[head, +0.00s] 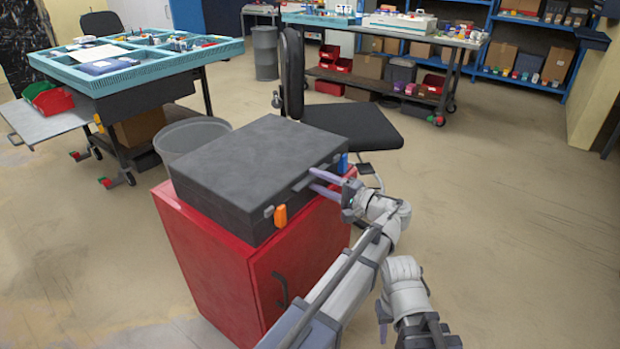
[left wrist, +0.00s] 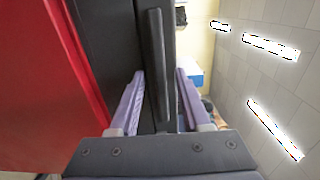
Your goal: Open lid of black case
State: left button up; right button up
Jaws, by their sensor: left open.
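The black case (head: 262,160) lies flat with its lid down. An orange latch (head: 280,216) and a blue latch (head: 343,163) are on its front side, with a dark handle (head: 302,184) between them. My left gripper (head: 325,182) is open at the handle. In the left wrist view its purple fingers (left wrist: 160,100) stand on either side of the black handle bar (left wrist: 158,65), without visibly closing on it. The case front (left wrist: 110,50) and the blue latch (left wrist: 195,77) also show there. Part of my right arm shows at the lower right of the head view; its gripper cannot be made out.
The case rests on a red cabinet (head: 215,260). A grey bin (head: 190,135) and a black chair (head: 350,125) stand close behind it. A teal-topped table (head: 110,75) is at the back left, a workbench (head: 385,35) further back. Floor is clear to the right.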

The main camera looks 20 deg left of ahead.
pick_arm(q)
grip_shut()
dwell(0.3)
dwell(1.1)
